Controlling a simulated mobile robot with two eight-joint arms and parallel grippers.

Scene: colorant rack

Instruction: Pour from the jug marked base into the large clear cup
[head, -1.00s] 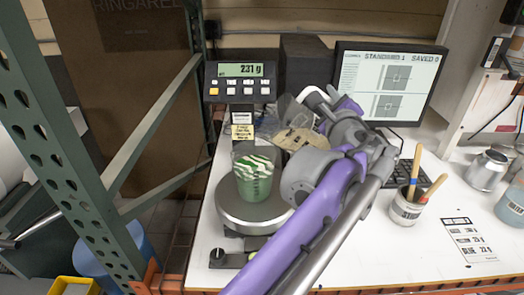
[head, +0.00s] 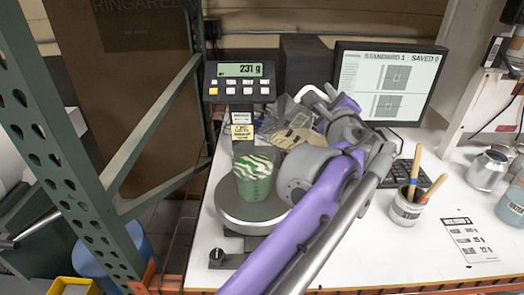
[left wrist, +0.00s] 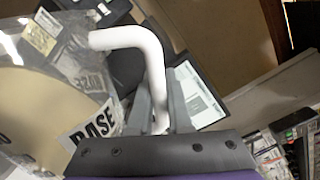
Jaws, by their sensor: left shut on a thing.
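The large clear cup (head: 254,187) stands upright on the round scale plate (head: 246,215) in the head view. It holds green and white swirled liquid. The jug marked base (head: 293,138) is clear with beige contents and hangs tilted above and to the right of the cup, apart from it. My left gripper (head: 336,98) is shut on the jug's white handle. In the left wrist view, the fingers (left wrist: 162,98) grip the handle (left wrist: 135,40), beside the BASE label (left wrist: 90,130). I see no stream falling from the jug. My right gripper is not in view.
The scale display (head: 240,69) appears to read 231 g. A monitor (head: 388,80) and keyboard stand behind. A white pot with wooden sticks (head: 407,207), a printed card (head: 468,240) and a metal can (head: 487,170) are at right. The white tabletop (head: 400,255) is clear in front.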

